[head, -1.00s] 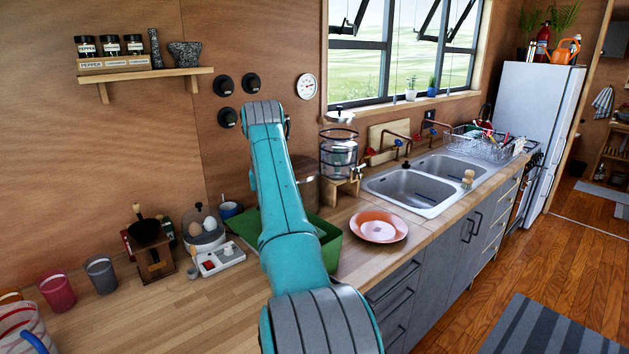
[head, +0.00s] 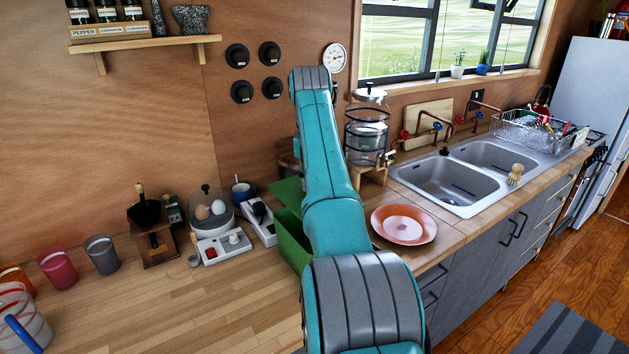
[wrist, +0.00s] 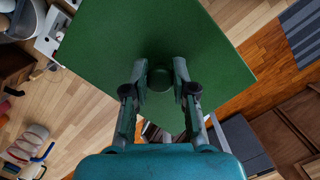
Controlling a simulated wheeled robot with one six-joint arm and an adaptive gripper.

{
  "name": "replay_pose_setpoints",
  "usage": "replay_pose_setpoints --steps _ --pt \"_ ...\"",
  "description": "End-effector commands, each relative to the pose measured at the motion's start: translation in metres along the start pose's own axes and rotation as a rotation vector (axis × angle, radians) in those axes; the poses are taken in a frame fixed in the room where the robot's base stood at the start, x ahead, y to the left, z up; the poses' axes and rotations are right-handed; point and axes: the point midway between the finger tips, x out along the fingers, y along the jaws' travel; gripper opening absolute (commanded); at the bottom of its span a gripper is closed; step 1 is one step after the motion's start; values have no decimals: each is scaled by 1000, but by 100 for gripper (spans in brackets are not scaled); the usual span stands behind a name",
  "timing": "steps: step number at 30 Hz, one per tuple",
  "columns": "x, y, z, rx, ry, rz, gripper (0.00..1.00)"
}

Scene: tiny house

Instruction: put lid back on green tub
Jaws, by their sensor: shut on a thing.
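The green lid (wrist: 120,55) is a flat square panel with a round knob (wrist: 188,86). It fills much of the wrist view, under my gripper (wrist: 163,80), whose fingers are shut at the knob. The green tub (head: 291,243) stands on the counter in the head view, partly hidden behind my arm. A flat green piece (head: 285,191), apparently the lid, shows above and behind it, left of my arm. My gripper is hidden in the head view. Whether the lid touches the tub cannot be told.
A switch box (head: 260,222), a white and red board (head: 220,247) and an egg holder (head: 211,212) stand close left of the tub. A pink plate (head: 404,224) lies right of my arm. A glass dispenser (head: 367,132) stands behind.

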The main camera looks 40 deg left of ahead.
Motion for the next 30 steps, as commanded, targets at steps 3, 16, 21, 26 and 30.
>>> replay_pose_setpoints --steps 3,16,21,26,30 --pt "-1 0 2 3 0 -5 0" --pt "32 0 -3 3 0 -4 0" --pt "46 0 -5 3 0 -4 0" --pt "57 0 -7 3 0 -4 0" --pt "62 0 -7 3 -2 -3 0"
